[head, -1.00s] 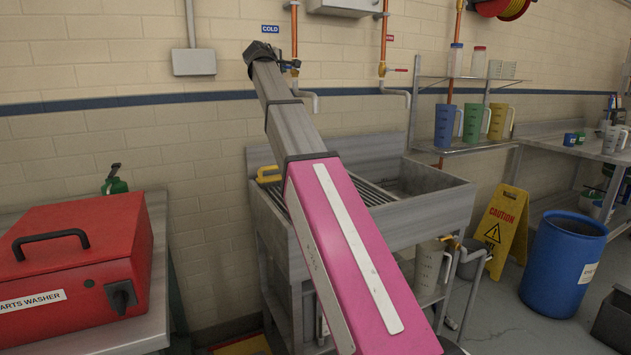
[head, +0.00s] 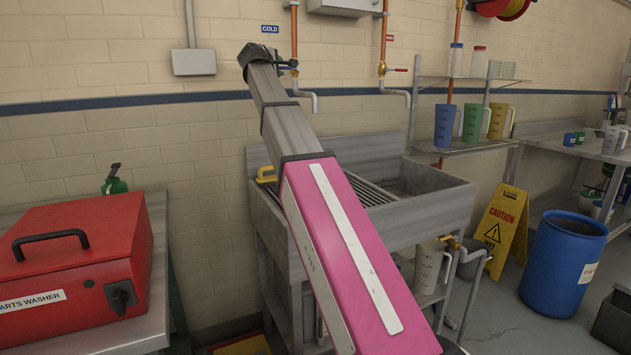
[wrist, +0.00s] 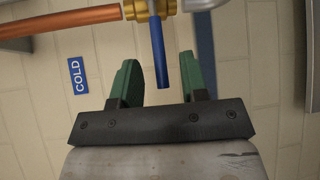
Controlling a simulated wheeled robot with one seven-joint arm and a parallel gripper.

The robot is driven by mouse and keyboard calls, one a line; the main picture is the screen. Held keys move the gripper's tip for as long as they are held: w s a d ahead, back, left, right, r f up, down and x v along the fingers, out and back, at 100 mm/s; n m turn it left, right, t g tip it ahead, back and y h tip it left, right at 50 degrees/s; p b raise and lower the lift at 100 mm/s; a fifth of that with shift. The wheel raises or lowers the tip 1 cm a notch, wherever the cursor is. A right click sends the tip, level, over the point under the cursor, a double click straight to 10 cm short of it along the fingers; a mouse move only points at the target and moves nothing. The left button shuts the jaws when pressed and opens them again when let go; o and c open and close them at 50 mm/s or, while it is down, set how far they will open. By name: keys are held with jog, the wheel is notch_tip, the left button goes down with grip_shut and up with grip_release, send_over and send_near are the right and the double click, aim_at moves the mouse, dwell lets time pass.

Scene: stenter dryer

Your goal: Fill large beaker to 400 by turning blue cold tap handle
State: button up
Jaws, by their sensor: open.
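The cold tap's blue handle (wrist: 158,52) hangs from a brass valve (wrist: 150,8) in the wrist view, beside the blue COLD sign (wrist: 77,77). My gripper (wrist: 158,60) is open, with one green finger on each side of the handle. The handle's tip lies between the fingers, and I see gaps on both sides. In the head view my gripper (head: 257,54) is at the wall just left of the cold tap pipe (head: 294,55), its fingers not clear. I cannot make out a large beaker under the spout; my arm hides part of the sink (head: 425,207).
A second tap with a red handle (head: 397,70) is to the right. Blue, green and yellow jugs (head: 472,124) stand on a wall shelf. A pale jug (head: 428,268) sits below the sink. A red parts washer (head: 75,262) is at the left.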

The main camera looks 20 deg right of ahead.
jog(key=v, duration=0.8)
jog(key=shift+a, duration=0.1)
